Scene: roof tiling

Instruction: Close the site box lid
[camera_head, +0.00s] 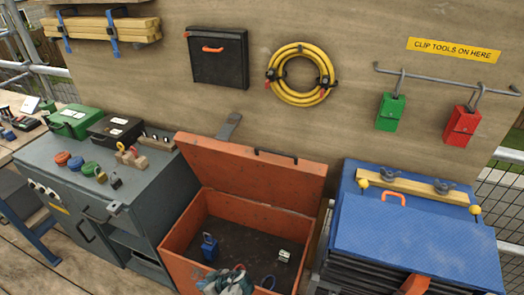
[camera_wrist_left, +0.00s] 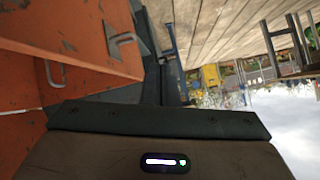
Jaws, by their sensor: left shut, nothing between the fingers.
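The orange site box (camera_head: 180,262) stands low at the centre of the head view. Its orange lid (camera_head: 240,170) is raised at the back, with a dark handle (camera_head: 275,155) near its upper edge, so the inside shows. My right gripper is not in view.
Inside the box lie a blue padlock-like item (camera_head: 209,247), a pale block (camera_head: 283,256) and a crumpled cloth (camera_head: 228,282). A grey cabinet (camera_head: 60,170) stands at left, a blue-topped stack (camera_head: 410,240) at right. The wooden wall (camera_head: 300,30) is close behind.

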